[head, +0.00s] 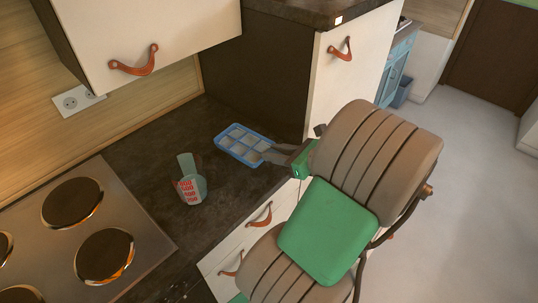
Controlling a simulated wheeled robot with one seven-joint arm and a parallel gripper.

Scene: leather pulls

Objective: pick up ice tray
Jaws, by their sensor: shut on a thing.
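The ice tray (233,141) is a blue tray with several pale square compartments. In the head view it is at the back of the dark countertop, near the dark side of a tall cabinet. My gripper (268,153) reaches in from the right and is shut on the tray's right end. The fingertips and that end of the tray partly overlap, so the exact grip is hidden. I cannot tell whether the tray rests on the counter or is slightly above it.
A clear measuring cup with red markings (191,188) stands on the counter (150,160), left of the tray. A stove with several round plates (105,255) is at lower left. A wall cabinet (180,30) overhangs the counter. A tall cabinet (335,75) stands close behind my gripper.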

